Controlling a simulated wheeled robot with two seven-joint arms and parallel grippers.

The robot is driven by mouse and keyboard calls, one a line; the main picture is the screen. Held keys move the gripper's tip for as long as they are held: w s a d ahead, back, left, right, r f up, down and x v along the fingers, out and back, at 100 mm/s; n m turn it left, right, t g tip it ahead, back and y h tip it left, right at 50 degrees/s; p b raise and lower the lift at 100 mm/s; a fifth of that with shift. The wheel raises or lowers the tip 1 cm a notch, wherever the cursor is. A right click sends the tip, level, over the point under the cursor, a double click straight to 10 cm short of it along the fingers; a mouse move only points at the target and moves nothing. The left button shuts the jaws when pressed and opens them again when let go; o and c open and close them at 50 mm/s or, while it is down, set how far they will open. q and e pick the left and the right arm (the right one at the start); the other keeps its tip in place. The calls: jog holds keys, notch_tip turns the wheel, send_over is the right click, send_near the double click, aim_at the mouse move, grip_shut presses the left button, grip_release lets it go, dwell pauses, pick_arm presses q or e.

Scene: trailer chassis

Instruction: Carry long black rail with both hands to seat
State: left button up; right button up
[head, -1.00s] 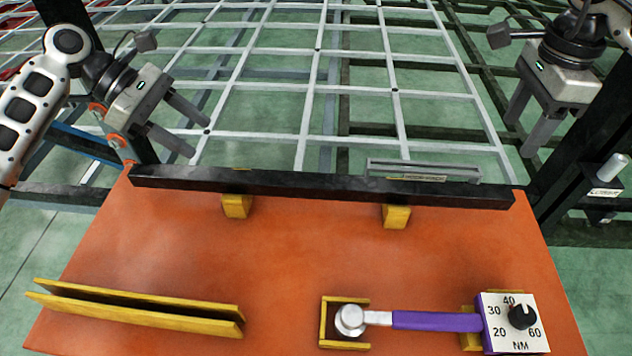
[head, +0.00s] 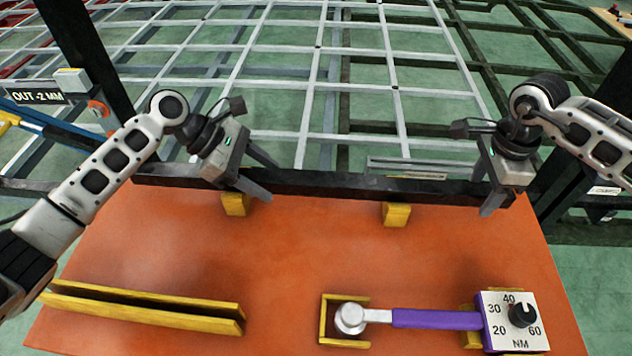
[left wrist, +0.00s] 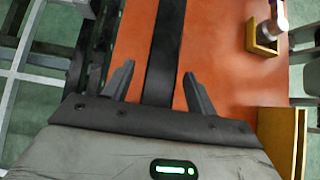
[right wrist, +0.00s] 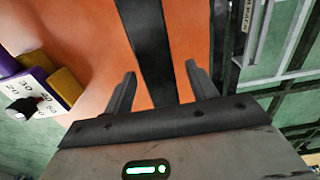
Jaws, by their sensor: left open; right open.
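The long black rail (head: 330,185) lies along the far edge of the orange table, by two yellow blocks (head: 236,204) (head: 396,214). My left gripper (head: 265,178) is open over the left part of the rail. In the left wrist view the rail (left wrist: 166,50) runs between its open fingers (left wrist: 158,85). My right gripper (head: 490,190) is open at the rail's right end. In the right wrist view the rail (right wrist: 148,45) passes between its open fingers (right wrist: 160,88). Neither gripper is closed on the rail, and the exact height gap cannot be told.
A yellow slotted holder (head: 140,305) lies at the table's front left. A purple-handled torque wrench (head: 430,319) with a dial box (head: 514,320) lies at the front right. A grey lattice frame (head: 300,90) stretches behind the orange table (head: 300,260). The table's middle is clear.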

pick_arm(q)
jog(key=shift+d+f, duration=0.1)
jog(key=shift+f, duration=0.05)
pick_arm(e)
jog(key=shift+f, duration=0.15)
pick_arm(q)
grip_shut()
pick_arm(e)
grip_shut()
dwell(1.0)
